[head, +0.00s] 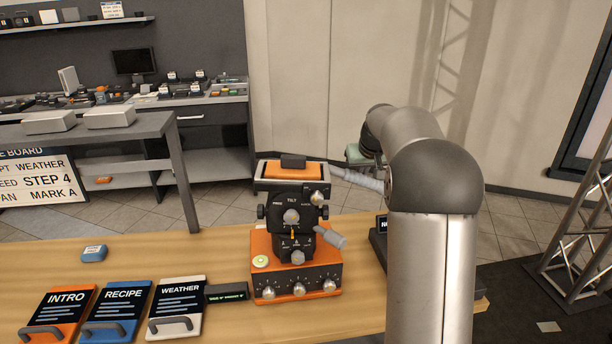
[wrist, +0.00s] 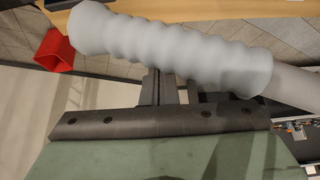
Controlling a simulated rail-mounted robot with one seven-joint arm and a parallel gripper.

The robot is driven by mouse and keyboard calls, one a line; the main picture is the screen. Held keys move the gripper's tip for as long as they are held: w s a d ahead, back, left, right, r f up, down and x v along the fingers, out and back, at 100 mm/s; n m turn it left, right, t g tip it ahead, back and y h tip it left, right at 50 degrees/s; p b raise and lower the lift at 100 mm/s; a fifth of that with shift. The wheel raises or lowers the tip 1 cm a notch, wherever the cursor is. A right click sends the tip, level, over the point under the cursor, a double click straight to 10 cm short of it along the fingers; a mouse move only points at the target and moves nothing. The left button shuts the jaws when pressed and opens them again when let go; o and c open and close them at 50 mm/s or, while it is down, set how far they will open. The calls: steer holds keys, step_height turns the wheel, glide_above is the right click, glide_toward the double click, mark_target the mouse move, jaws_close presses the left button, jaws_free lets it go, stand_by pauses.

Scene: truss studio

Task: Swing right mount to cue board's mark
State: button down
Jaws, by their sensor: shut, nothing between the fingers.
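An orange and black camera mount (head: 297,262) stands on the wooden table in the head view, with a TILT dial, knobs and a scale lettered A and onward. Its grey ribbed handle (head: 358,179) points right towards my arm; a ribbed grey grip also crosses the wrist view (wrist: 170,48). My gripper (wrist: 172,86) is shut and empty, its fingers partly covered by the grip in the picture. I cannot tell whether they touch it. In the head view the fingers are hidden by my arm.
Orange INTRO (head: 58,308), blue RECIPE (head: 117,308) and white WEATHER (head: 176,303) panels lie at the table's front left. A small black display (head: 227,292) touches the mount's left side. A dark box (head: 379,240) is partly behind my arm. A truss (head: 585,225) stands right.

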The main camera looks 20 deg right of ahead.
mark_target(369, 185)
steer(key=shift+s+a+f, duration=0.2)
steer(key=shift+a+f, duration=0.1)
steer(key=shift+f, duration=0.3)
steer(key=shift+s+b, duration=0.7)
steer(key=shift+s, duration=0.3)
steer(key=shift+s+r+b, duration=0.1)
steer(key=shift+s+b, duration=0.5)
steer(key=shift+s, duration=0.35)
steer(key=shift+a, duration=0.1)
steer(key=shift+s+a+r+b, duration=0.1)
steer(key=shift+s+a+b, duration=0.05)
steer(key=shift+s+b, duration=0.3)
steer(key=shift+s+d+r+b, duration=0.2)
steer(key=shift+s+b, duration=0.1)
steer(key=shift+s, duration=0.3)
